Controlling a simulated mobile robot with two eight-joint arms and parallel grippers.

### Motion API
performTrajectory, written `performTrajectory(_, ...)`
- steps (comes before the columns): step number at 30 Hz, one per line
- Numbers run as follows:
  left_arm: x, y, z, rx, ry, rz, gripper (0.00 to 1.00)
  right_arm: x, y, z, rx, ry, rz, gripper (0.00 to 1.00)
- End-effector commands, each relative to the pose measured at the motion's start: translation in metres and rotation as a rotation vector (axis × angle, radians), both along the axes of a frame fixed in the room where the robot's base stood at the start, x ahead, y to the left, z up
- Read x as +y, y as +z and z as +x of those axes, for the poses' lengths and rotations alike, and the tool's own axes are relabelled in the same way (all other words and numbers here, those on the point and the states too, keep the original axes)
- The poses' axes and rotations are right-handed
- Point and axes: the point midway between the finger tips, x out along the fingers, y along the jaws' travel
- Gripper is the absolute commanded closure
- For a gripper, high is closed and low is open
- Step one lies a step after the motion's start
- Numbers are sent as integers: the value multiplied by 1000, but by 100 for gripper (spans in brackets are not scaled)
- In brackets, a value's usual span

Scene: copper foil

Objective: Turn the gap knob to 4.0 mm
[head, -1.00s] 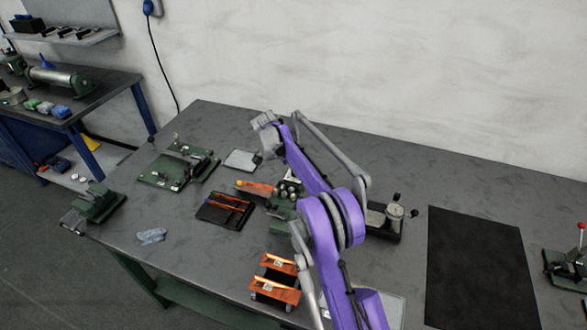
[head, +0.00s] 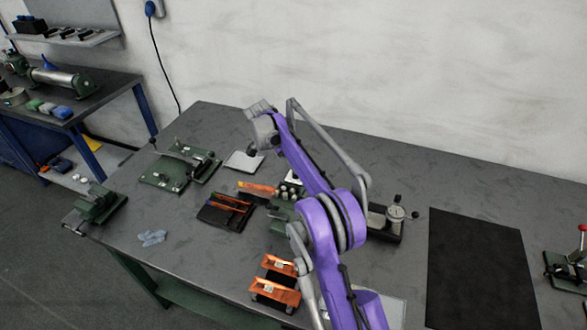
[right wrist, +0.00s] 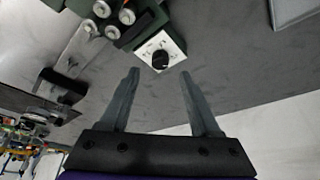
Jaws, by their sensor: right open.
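The gap knob (right wrist: 160,60) is a small black round knob on a white square dial plate with marks around it, on the end of a green machine with metal rollers (right wrist: 115,17). The dial marks are too small to read. My right gripper (right wrist: 158,72) is open in the right wrist view, its two fingers apart with the knob beyond and between their tips, not touching. In the head view the purple arm covers much of the green machine (head: 283,212), and the gripper's fingers are not clearly visible. My left gripper is not in view.
A black tray (head: 216,222) with copper strips and orange stands (head: 274,287) lie left of the arm. A gauge stand (head: 396,213) is right of it. A black mat (head: 478,260) lies at right. A grey pad (head: 244,160) lies behind.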

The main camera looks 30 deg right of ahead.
Motion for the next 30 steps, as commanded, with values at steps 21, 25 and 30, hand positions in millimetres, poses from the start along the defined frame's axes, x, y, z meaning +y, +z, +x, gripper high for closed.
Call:
performTrajectory(21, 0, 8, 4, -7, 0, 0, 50, 23, 56, 2, 0, 1, 0, 37)
performTrajectory(25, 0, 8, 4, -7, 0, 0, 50, 23, 56, 2, 0, 1, 0, 37)
performTrajectory(30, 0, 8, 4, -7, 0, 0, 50, 25, 59, -1, 0, 19, 4, 37)
